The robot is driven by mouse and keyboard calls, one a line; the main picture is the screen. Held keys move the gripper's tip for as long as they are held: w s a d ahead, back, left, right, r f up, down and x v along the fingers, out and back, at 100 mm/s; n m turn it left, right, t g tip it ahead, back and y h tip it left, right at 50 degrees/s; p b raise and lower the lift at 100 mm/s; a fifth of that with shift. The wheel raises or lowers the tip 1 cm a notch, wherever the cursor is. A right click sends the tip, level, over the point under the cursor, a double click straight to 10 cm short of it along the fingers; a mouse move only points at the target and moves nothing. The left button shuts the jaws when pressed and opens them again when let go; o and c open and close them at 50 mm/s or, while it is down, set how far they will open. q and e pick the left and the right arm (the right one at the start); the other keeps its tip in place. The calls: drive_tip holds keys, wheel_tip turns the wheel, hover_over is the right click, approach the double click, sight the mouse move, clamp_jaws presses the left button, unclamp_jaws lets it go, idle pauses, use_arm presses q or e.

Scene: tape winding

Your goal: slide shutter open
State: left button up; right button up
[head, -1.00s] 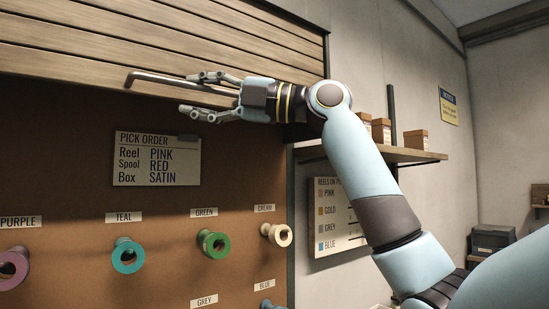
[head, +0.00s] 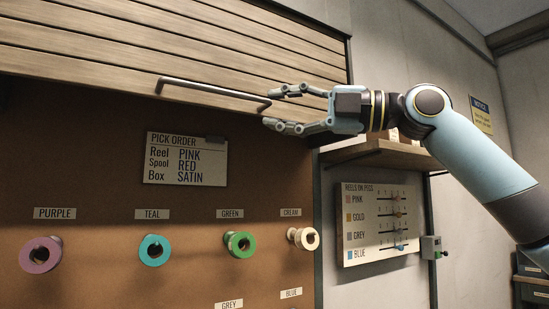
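The wooden slatted shutter (head: 120,45) spans the top of the brown pegboard, its lower edge above the pick order card. A dark bar handle (head: 213,92) runs along its lowest slat. My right gripper (head: 269,107) is open at the handle's right end, with one finger above the bar's end and one below. The fingers are not closed on the bar; I cannot tell whether they touch it. My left gripper is not in view.
Below the shutter hang a pick order card (head: 186,160) and purple (head: 41,255), teal (head: 154,250), green (head: 239,244) and cream (head: 303,238) spools on pegs. A shelf (head: 385,155) and a reels chart (head: 377,222) are on the right wall.

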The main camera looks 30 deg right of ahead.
wheel_tip(320, 180, down, 6)
drive_tip(key=w+m+h, duration=0.1)
drive_tip(key=w+m, duration=0.1)
drive_tip(key=shift+a, duration=0.3)
drive_tip(key=shift+r, duration=0.1)
drive_tip(key=n+y, duration=0.1)
drive_tip(key=n, duration=0.2)
approach(225, 92)
drive_tip(key=shift+y, duration=0.3)
drive_tip(key=p+x, duration=0.5)
drive_tip(key=x, duration=0.4)
drive_tip(key=shift+w+a, duration=0.2)
drive_tip(key=shift+w, duration=0.1)
drive_tip(key=shift+w+a, duration=0.4)
drive_tip(key=shift+a, duration=0.05)
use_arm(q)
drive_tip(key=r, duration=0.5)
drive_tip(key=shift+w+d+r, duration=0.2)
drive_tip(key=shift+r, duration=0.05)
